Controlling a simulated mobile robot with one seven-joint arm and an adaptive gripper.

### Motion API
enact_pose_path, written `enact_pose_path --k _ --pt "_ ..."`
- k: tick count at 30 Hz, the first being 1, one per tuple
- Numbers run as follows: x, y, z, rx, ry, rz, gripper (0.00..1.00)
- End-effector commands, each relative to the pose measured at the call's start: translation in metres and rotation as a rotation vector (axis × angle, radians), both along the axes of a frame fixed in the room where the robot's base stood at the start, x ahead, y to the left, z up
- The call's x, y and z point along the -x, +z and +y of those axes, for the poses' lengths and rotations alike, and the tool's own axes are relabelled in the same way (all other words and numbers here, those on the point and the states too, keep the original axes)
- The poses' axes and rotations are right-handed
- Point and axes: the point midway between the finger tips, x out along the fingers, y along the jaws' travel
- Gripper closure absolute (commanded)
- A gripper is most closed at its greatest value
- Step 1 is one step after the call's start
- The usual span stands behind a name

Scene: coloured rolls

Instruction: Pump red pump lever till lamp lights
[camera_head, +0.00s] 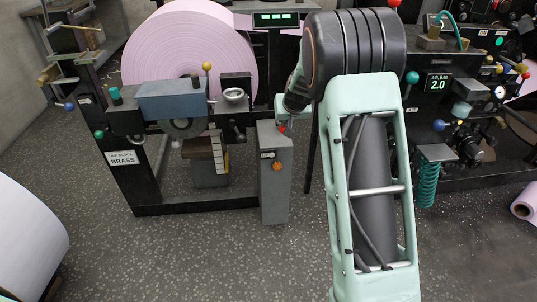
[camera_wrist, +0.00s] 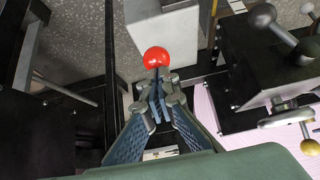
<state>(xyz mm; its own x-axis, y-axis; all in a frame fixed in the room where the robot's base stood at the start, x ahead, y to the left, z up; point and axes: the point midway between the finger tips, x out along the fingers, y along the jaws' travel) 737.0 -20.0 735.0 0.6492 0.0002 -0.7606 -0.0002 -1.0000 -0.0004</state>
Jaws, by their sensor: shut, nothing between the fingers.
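The red ball knob of the pump lever (camera_wrist: 156,57) shows in the wrist view just past my fingertips, near a grey box. In the head view a small bit of red (camera_head: 282,128) shows at the top of the grey box (camera_head: 275,190), mostly hidden by my gripper. My gripper (camera_wrist: 158,88) is shut with nothing between its fingers. Its tips lie right beside the red knob; I cannot tell whether they touch it. The grey box bears a small dark label and an orange round part (camera_head: 277,166). I cannot tell if that is the lamp or if it is lit.
A large pink paper roll (camera_head: 190,45) stands behind the black machine frame marked BRASS (camera_head: 122,158). A yellow-topped lever and blue block sit on that frame. Another machine with a 2.0 display (camera_head: 438,84) stands at right. The speckled floor in front is open.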

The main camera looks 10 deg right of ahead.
Motion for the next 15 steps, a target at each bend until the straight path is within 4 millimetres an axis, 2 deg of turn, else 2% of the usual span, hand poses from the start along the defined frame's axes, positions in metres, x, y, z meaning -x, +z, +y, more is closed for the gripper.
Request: enact_pose_path --k 15 --pt "0.004 -0.023 0.0 0.001 0.0 -0.001 1.0"
